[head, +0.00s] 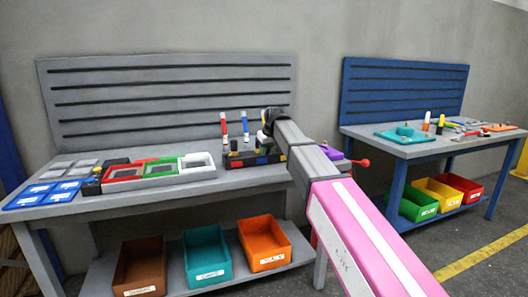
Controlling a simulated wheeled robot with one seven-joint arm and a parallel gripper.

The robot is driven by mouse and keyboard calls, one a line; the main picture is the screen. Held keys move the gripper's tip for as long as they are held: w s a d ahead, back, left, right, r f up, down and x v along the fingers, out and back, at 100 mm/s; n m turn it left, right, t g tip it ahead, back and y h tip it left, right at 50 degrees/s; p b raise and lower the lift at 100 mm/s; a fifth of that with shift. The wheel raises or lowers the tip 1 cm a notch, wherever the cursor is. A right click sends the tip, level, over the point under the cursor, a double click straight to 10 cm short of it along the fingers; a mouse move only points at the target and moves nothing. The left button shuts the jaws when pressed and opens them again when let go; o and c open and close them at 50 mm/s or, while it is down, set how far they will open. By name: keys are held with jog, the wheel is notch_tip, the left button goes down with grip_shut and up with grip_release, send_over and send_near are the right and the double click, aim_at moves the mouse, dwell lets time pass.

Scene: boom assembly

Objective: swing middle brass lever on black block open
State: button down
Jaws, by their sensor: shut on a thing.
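My gripper (267,133) is at the far end of my arm, at the right part of the grey workbench. It points down at a long black block (240,161) with coloured squares along its front. The gripper is small and partly covered by my own wrist, so its fingertips do not show clearly. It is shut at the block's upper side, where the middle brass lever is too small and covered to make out. How far the lever is turned cannot be told.
Red and blue upright markers (224,126) stand close left of my gripper. Framed trays (160,170) and blue trays (45,194) fill the bench's left. A purple part with a red knob (364,163) sits right of my arm. A blue bench (400,150) stands further right.

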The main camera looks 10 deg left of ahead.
jog(key=shift+w+d+n+g+y, duration=0.2)
jog(key=shift+w+d+n+g, duration=0.15)
jog(key=shift+n, duration=0.55)
jog(key=shift+w+d+n+g+y, duration=0.25)
jog(key=shift+w+n, duration=0.2)
jog(key=shift+n, duration=0.45)
jog(key=shift+w+d, duration=0.1)
jog(key=c, duration=1)
grip_release()
